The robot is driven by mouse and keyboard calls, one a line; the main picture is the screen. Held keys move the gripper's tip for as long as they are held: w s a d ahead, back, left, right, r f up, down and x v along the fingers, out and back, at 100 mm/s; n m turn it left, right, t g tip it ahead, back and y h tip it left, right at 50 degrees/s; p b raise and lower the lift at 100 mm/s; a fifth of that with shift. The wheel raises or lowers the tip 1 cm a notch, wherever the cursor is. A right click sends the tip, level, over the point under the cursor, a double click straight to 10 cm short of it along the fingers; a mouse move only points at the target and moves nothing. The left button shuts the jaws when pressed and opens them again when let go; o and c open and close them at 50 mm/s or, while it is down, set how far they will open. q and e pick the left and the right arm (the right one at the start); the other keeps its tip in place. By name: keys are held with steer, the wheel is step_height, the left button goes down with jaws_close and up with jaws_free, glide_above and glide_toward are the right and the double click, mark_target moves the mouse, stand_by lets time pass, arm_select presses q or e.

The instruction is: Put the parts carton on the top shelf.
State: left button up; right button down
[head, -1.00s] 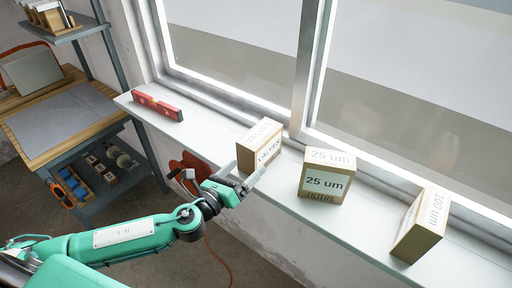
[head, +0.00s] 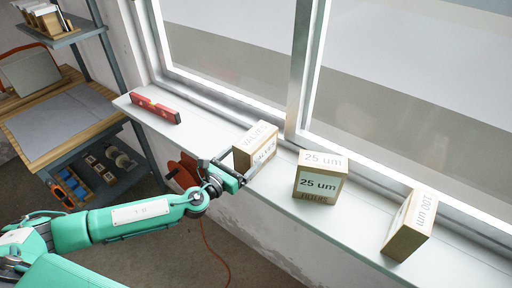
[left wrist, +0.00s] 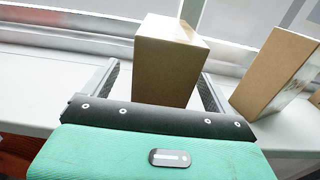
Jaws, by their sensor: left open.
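The carton marked VALVES (head: 246,138), the likely parts carton, stands upright on the white windowsill. In the left wrist view it is a plain brown box (left wrist: 168,65) between the two fingers. My left gripper (head: 246,163) is open, with one finger on each side of the carton's near part. A gap shows beside the left finger; whether the right finger touches cannot be told. The top shelf (head: 84,31) is a grey board on the rack at the upper left, with several small bins on it. My right gripper is out of view.
A 25 um filters carton (head: 319,180) and a 100 um carton (head: 408,226) stand to the right on the windowsill (head: 355,222). A red level (head: 155,109) lies to the left. The window frame is close behind. A workbench (head: 60,150) stands below the shelf.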

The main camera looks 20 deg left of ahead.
arm_select(q)
steer(key=p+x, duration=0.1)
steer(key=x, duration=0.1)
steer(key=p+x, duration=0.1)
steer(key=x, duration=0.1)
steer(key=shift+s+d, duration=0.15)
steer(key=shift+d, duration=0.05)
steer(key=shift+w+d+f, duration=0.1)
steer(key=shift+w+d, duration=0.1)
steer(key=shift+w, duration=0.45)
steer(key=shift+c, duration=0.4)
steer(key=c, duration=1.4)
steer(key=shift+c, duration=0.9)
steer(key=shift+r, duration=0.25)
